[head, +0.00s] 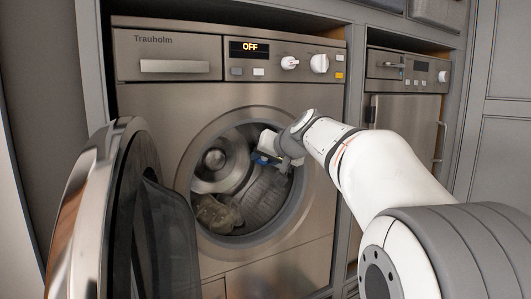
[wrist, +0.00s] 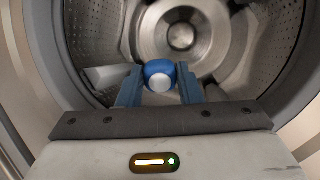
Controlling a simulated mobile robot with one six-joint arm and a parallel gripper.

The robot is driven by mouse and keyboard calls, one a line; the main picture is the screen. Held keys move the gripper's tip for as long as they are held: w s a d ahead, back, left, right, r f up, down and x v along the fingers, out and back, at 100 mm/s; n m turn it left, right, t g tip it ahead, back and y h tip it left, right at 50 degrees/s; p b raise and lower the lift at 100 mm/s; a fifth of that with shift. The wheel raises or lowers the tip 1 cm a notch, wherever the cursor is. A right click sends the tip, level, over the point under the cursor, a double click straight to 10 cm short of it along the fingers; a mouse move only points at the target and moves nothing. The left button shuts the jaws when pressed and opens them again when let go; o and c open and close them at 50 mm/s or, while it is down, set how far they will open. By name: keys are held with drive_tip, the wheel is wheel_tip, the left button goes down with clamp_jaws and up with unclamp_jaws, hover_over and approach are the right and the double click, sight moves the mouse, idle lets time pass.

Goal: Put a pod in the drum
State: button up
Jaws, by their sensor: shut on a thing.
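The washing machine's drum (head: 262,203) is a ribbed metal hollow behind a round opening; it also fills the wrist view (wrist: 95,38). My gripper (head: 277,160) reaches into the upper right part of the opening. In the wrist view its blue fingers (wrist: 160,85) are shut on a small blue and white pod (wrist: 160,75), held before the drum's back wall. The pod is small and partly hidden by my gripper in the head view.
The machine's round door (head: 95,215) stands open at the left. Crumpled grey-beige cloth (head: 217,214) lies in the drum's lower left. The rim (head: 303,190) runs close to my arm. The display reads OFF. A second appliance (head: 408,110) stands at the right.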

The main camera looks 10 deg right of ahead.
drive_tip(key=w+r+p+x, duration=0.1)
drive_tip(key=r+p+x, duration=0.1)
drive_tip(key=x, duration=0.9)
drive_tip(key=shift+w, duration=0.2)
drive_tip(key=shift+f, duration=0.15)
drive_tip(key=o, duration=1)
drive_tip(key=b+v, duration=0.1)
drive_tip(key=v, duration=0.7)
drive_tip(key=shift+b, duration=0.4)
drive_tip(key=shift+a+f, duration=0.1)
